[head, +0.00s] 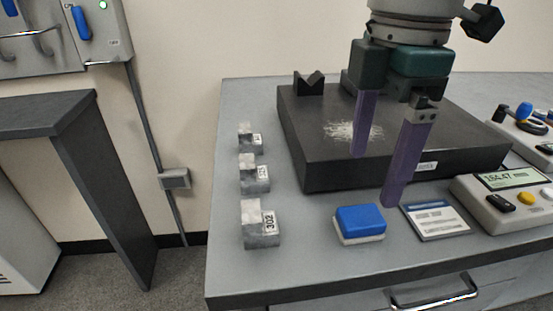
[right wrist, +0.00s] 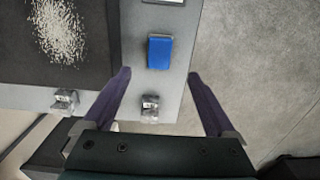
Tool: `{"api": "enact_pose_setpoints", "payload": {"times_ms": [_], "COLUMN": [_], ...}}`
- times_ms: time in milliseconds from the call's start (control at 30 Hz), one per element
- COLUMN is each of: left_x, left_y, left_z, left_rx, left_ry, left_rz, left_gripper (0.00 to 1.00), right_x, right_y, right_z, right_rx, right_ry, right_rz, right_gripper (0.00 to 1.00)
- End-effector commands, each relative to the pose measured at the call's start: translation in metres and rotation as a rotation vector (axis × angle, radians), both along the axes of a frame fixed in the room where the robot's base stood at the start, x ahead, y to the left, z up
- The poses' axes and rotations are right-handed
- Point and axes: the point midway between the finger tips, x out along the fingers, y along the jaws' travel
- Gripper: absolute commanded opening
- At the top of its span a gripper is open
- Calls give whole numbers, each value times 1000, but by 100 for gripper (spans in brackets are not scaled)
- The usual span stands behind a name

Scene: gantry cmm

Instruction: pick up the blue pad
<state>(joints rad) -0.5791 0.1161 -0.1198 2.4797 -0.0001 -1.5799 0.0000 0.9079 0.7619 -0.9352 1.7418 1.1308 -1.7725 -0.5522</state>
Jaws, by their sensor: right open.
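The blue pad (head: 360,219) has a blue top and a pale underside. It lies flat on the grey table in front of the dark slab, near the table's front edge. It also shows in the right wrist view (right wrist: 159,53), beyond the fingertips and roughly centred between them. My right gripper (head: 375,181) is open and empty, with its two purple fingers pointing down above the slab and its front edge. It is above and apart from the pad. The fingers also show in the right wrist view (right wrist: 159,73). My left gripper is out of view.
The dark slab (head: 300,135) bears a pale powder patch (head: 341,131) and a black V-block (head: 309,83). Several metal blocks (head: 261,224) stand in a column at left. A card (head: 435,221) and a display box (head: 503,202) lie right of the pad.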

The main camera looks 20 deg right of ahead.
Motion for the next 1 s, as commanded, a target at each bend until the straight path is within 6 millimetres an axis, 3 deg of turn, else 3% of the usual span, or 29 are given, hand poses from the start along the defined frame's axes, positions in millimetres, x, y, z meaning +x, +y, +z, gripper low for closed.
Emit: {"api": "enact_pose_setpoints", "payload": {"times_ms": [100,333,600,900,1000], "left_x": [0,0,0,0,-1], "left_y": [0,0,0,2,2], "left_z": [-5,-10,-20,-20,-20], "left_rx": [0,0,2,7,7], "left_ry": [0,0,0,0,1], "left_rz": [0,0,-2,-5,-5], "left_gripper": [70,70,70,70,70], "right_x": [-1,0,1,2,2], "right_y": [0,-1,-4,-4,-4], "right_z": [-21,-43,-83,-86,-86], "right_rx": [0,0,-1,-1,-1], "right_ry": [4,2,1,-1,-1], "right_rz": [-1,-1,0,1,1], "right_gripper": [91,91,91,91,80]}}
